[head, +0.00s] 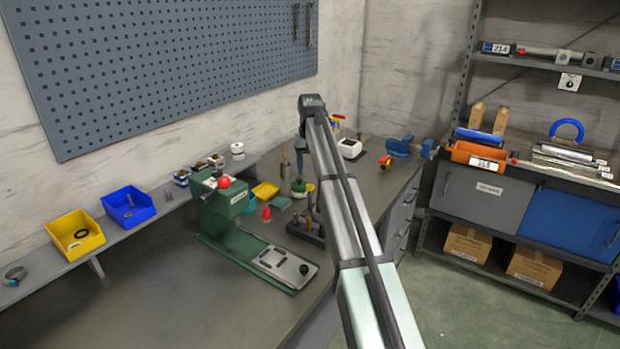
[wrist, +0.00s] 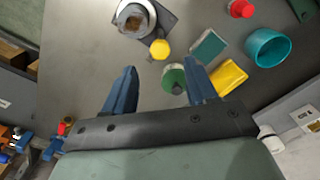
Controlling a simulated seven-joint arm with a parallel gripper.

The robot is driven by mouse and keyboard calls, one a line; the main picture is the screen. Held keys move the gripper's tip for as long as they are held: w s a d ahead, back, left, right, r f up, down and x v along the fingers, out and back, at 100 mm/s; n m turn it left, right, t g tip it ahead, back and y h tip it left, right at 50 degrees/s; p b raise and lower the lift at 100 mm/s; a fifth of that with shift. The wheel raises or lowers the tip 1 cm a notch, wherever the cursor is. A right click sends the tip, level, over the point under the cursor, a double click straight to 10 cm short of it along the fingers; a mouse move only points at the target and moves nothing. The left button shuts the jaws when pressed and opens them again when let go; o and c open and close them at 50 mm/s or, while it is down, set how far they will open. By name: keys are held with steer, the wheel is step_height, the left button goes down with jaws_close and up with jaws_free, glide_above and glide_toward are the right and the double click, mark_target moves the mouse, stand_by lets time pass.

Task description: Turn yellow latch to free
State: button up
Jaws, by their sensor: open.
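A round yellow knob (wrist: 160,49), which looks like the yellow latch, sits at the lower right edge of a dark fixture (wrist: 165,18) with a round metal part (wrist: 135,18) on it. Its exact turn angle is hard to tell. My gripper (wrist: 161,80) is open and empty, its two blue fingers spread above the bench. The knob lies beyond the fingertips in the wrist view, apart from them. In the head view my gripper (head: 301,160) hangs over the bench, and my arm hides part of the fixture; I cannot make out the yellow knob there.
A green round part (wrist: 173,78) stands close by the right finger. A teal block (wrist: 207,45), a yellow piece (wrist: 228,78), a teal cup (wrist: 267,47) and a red knob (wrist: 241,8) lie to the right. A green machine (head: 225,205) stands left; the front-left bench is clear.

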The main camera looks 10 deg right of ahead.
mark_target(310, 185)
step_height(310, 185, up, 8)
stand_by(0.4)
steer(key=shift+f, duration=0.1)
